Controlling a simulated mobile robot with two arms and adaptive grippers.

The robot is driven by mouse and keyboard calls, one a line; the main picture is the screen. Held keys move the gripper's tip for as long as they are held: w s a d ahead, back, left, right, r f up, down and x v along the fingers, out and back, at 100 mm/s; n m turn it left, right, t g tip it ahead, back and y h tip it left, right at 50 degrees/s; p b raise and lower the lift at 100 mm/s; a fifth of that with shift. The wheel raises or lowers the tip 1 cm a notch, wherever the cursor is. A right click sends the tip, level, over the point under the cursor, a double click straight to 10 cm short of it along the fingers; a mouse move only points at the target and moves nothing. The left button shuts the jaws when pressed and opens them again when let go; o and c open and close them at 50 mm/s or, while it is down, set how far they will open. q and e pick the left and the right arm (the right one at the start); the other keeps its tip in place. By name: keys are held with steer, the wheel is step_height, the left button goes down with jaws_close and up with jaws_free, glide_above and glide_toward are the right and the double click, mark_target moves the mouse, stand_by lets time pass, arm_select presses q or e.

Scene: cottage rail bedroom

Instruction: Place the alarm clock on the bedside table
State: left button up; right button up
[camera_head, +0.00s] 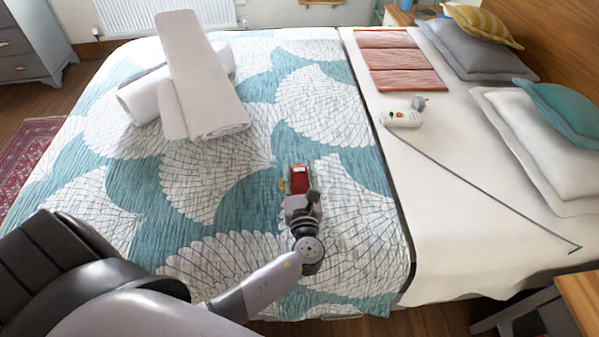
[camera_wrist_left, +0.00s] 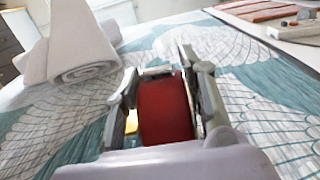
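A small red object (camera_head: 299,180), which I take to be the alarm clock, is on the patterned bedspread near the middle of the bed. A bit of yellow shows at its left side. My left gripper (camera_head: 299,196) is at it, reaching from the near side. In the left wrist view the red clock (camera_wrist_left: 166,110) is between the two fingers, with narrow gaps visible beside it; the gripper looks open around it. Its underside is hidden. The wooden top of a bedside table (camera_head: 582,297) shows at the lower right. My right gripper is out of view.
Rolled white towels (camera_head: 200,85) lie at the upper left of the bed. A white device (camera_head: 402,118), folded reddish cloth (camera_head: 397,58) and several pillows (camera_head: 478,50) are on the right part. The bedspread around the clock is clear. Another small table (camera_head: 400,14) stands beyond.

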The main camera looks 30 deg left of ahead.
arm_select(q)
steer(key=o, duration=0.5)
